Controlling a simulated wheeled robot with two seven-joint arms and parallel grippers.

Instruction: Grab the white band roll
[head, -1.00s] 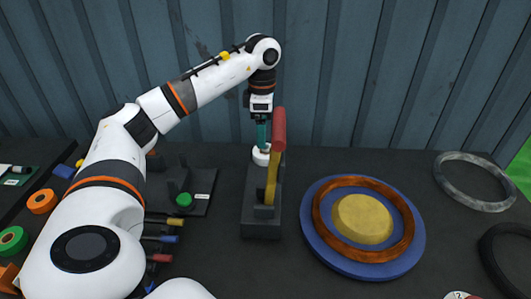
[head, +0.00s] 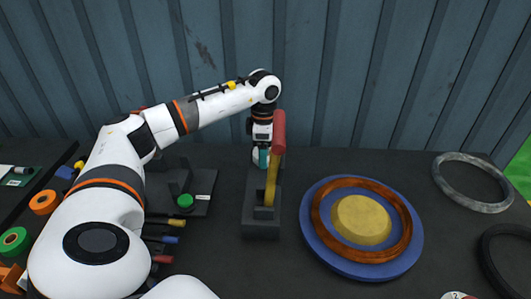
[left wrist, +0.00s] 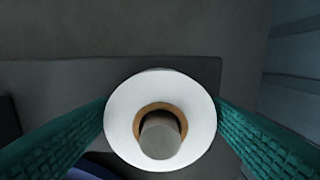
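The white band roll (left wrist: 122,132) sits around a grey peg (left wrist: 160,137) in the left wrist view, with a brown core showing. In the head view the roll (head: 255,158) is mostly hidden behind my left gripper (head: 263,157). My left gripper, with teal ribbed fingers, points down over it. In the left wrist view the fingers of the gripper (left wrist: 161,106) are spread, one on each side of the roll. They look very close to its rim; I cannot tell whether they touch it. My right gripper is not in view.
A lever with a red handle (head: 279,132) stands on a dark block (head: 261,229) just in front of the gripper. A blue disc (head: 314,246) with a brown ring lies to the right. A corrugated wall (head: 340,60) stands behind.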

